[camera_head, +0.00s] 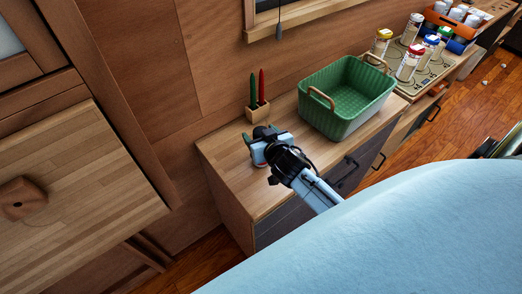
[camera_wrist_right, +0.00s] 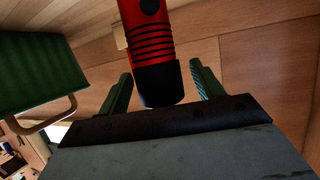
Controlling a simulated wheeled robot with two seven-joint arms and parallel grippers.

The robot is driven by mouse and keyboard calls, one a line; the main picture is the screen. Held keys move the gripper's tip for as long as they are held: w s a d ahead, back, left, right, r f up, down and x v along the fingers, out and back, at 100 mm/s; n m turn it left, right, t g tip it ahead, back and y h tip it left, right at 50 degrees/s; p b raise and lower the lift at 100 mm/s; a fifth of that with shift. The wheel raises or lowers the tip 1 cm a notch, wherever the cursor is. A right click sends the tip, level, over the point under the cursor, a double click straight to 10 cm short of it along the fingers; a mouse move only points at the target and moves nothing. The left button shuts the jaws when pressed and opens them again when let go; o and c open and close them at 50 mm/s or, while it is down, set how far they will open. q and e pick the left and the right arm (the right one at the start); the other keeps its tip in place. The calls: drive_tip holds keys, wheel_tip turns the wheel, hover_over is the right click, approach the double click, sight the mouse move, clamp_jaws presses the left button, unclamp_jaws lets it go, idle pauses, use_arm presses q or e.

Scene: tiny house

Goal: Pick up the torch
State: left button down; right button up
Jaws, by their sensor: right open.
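The torch (camera_wrist_right: 150,42), red with a ribbed black end and a black button, shows in the right wrist view. Its black end lies between the two spread green fingers of my right gripper (camera_wrist_right: 161,70), with a gap on each side. In the head view my right gripper (camera_head: 256,140) is low over the wooden counter, in front of the pen holder. There the gripper hides most or all of the torch, and I cannot pick it out clearly. My left gripper is not in view.
A green basket (camera_head: 346,97) with wooden handles stands right of my gripper; it also shows in the wrist view (camera_wrist_right: 32,72). A small wooden holder (camera_head: 257,112) with a red and a green pencil stands behind. Several jars stand farther right. The wooden counter (camera_head: 225,160) is clear at its left.

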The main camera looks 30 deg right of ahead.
drive_tip(key=shift+x, duration=0.8)
drive_tip(key=shift+s, duration=0.1)
drive_tip(key=c, duration=1.4)
